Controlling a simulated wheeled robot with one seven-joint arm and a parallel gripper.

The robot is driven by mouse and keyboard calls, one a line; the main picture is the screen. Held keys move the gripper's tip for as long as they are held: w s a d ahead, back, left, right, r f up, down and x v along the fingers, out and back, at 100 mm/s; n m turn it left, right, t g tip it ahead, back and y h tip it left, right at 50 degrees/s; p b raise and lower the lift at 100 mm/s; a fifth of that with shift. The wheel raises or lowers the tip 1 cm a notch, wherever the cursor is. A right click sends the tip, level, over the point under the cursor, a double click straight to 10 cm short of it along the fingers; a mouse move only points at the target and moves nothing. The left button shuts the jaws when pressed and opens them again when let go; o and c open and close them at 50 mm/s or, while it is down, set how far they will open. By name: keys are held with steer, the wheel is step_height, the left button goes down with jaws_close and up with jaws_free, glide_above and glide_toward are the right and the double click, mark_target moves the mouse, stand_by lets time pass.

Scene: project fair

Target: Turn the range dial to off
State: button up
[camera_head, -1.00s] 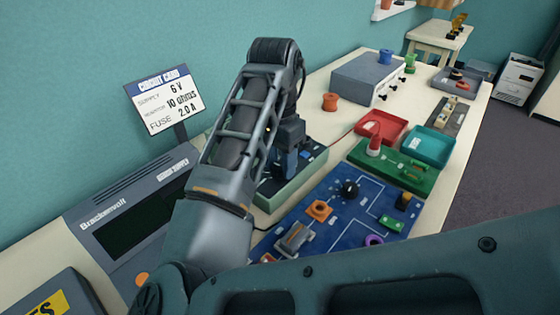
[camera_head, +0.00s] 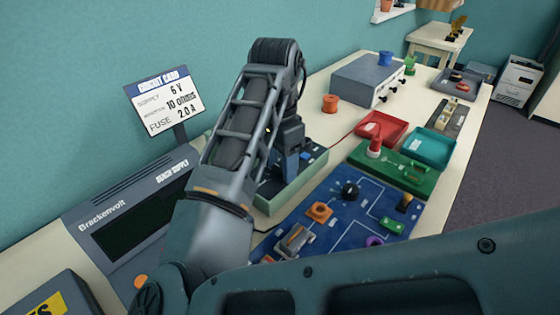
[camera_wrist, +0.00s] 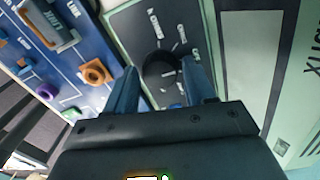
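The range dial (camera_wrist: 160,68) is a round black knob on the dark face of a pale green meter box (camera_wrist: 238,75). Small white markings surround it, too blurred to read fully. In the wrist view, my gripper (camera_wrist: 160,66) has its two blue fingers on either side of the dial. The right finger is very close to it or touching, and a small gap shows by the left finger. In the camera_head view, my gripper (camera_head: 290,160) is over the meter box (camera_head: 315,172), and my arm and gripper hide the dial.
A blue circuit board (camera_head: 335,220) with raised parts lies beside the meter. A green board (camera_head: 410,175), red tray (camera_head: 392,128) and teal tray (camera_head: 440,147) lie beyond. The grey bench supply (camera_head: 130,215) and circuit card (camera_head: 165,100) are to the left.

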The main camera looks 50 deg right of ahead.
mark_target(279, 166)
steer(key=shift+o, duration=1)
steer(key=shift+w+r+p, duration=0.2)
steer(key=shift+r+p, duration=0.1)
steer(key=shift+r, duration=3.6)
